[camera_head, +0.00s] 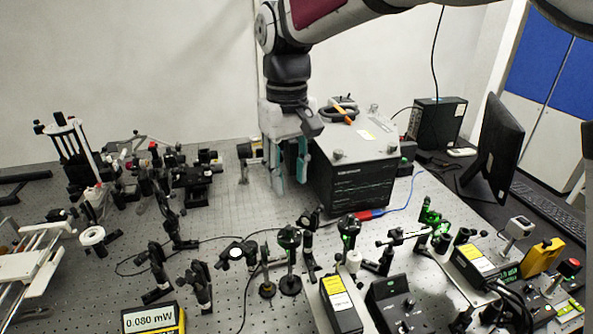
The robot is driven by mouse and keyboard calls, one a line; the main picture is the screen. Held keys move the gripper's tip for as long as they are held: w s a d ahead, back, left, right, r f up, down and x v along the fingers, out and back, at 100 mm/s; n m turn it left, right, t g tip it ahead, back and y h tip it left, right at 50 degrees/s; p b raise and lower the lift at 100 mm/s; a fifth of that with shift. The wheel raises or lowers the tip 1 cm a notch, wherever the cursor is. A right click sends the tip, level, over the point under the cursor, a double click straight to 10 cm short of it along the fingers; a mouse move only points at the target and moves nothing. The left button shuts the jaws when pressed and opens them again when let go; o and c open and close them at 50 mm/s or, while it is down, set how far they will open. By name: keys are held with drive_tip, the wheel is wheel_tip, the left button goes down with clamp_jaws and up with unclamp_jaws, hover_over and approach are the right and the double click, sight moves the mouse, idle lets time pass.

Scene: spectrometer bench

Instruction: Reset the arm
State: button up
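My gripper (289,172) hangs from my arm above the back middle of the optical bench (225,225), pointing down. Its two teal-tipped fingers are apart with a gap between them, and I see nothing held there. The gripper is just left of a grey-topped black box (352,190) and overlaps its left edge in the picture. I cannot tell whether the fingertips touch the bench. My arm reaches in from the top right.
Many optical mounts stand on the bench, with a cluster at the left (150,185) and green-lit ones at the front right (348,228). A power meter (152,320) reads 0.080 mW. A monitor (495,150) stands at right. Bare bench lies left of my gripper.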

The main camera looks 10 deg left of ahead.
drive_tip(key=s+d+r+m+t, duration=0.2)
drive_tip(key=s+d+r, duration=0.2)
drive_tip(key=d, duration=0.6)
drive_tip(key=s+d+r+m+t, duration=0.1)
drive_tip(key=s+d+r+m, duration=0.2)
drive_tip(key=d, duration=0.6)
drive_tip(key=s+d+f+m+t, duration=0.2)
drive_tip(key=s+d+f+m, duration=0.1)
drive_tip(key=s+d, duration=0.8)
drive_tip(key=shift+s+f+t, duration=0.25)
drive_tip(key=shift+s+t, duration=0.05)
drive_tip(key=shift+s, duration=0.45)
